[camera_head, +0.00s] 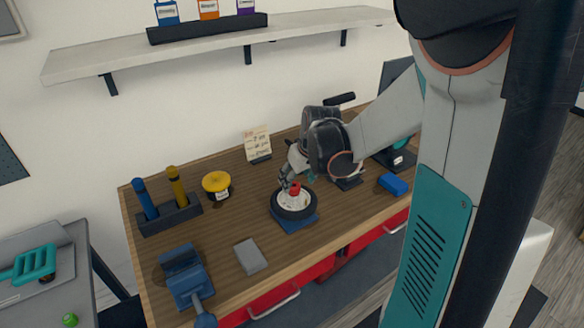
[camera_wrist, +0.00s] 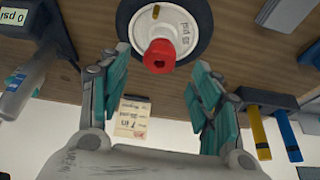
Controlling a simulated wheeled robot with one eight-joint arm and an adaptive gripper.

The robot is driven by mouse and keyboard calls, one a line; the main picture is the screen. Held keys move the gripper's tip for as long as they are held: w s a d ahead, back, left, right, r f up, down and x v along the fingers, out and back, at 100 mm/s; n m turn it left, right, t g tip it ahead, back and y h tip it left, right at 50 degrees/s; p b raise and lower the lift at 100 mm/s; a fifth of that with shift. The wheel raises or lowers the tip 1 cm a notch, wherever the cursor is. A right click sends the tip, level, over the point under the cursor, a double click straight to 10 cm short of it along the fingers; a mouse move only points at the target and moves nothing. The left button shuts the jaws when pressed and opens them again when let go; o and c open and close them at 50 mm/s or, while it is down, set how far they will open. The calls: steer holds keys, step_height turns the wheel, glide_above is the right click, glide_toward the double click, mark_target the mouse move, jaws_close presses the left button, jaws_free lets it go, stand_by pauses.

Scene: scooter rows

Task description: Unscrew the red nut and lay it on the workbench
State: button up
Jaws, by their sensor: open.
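The red nut (camera_head: 295,188) sits at the centre of a small wheel (camera_head: 288,212) with a black tyre and pale hub. The wheel rests on a blue stand (camera_head: 299,225) on the wooden workbench (camera_head: 340,228). In the wrist view the red nut (camera_wrist: 160,55) shows as a round cap with a dark hole, against the wheel's hub (camera_wrist: 178,20). My gripper (camera_head: 288,182) is beside the nut in the head view. In the wrist view my gripper (camera_wrist: 157,85) is open, its teal-padded fingers spread to either side of the nut and apart from it.
A blue vise (camera_head: 184,278), a grey block (camera_head: 250,256), a yellow-lidded tin (camera_head: 217,186) and a holder (camera_head: 170,216) with blue and yellow handles stand on the left. A blue block (camera_head: 393,184) lies right. A small note card (camera_head: 258,143) stands behind. Bare bench lies between them.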

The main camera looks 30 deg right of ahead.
mark_target(294, 188)
steer(key=shift+b+x, duration=0.45)
steer(key=shift+x, duration=1.6)
steer(key=c, duration=1.1)
steer(key=n+y, duration=0.1)
steer(key=n, duration=0.3)
steer(key=shift+d+n+y+b, duration=0.1)
steer(key=shift+n+y+b, duration=0.3)
steer(key=shift+c, duration=0.2)
steer(key=n+y, duration=0.1)
steer(key=n, duration=0.2)
steer(key=n+g+y, duration=0.1)
steer(key=n, duration=0.1)
steer(key=shift+w+n+g+b, duration=0.1)
steer(key=shift+n+g+b, duration=0.2)
steer(key=shift+n+b, duration=0.1)
steer(key=n+g, duration=0.1)
steer(key=n, duration=0.2)
steer(key=n+g+y, duration=0.1)
steer(key=n, duration=0.3)
steer(key=shift+f+b, duration=0.15)
steer(key=shift+b, duration=0.15)
steer(key=n+g, duration=0.2)
steer(key=n, duration=0.2)
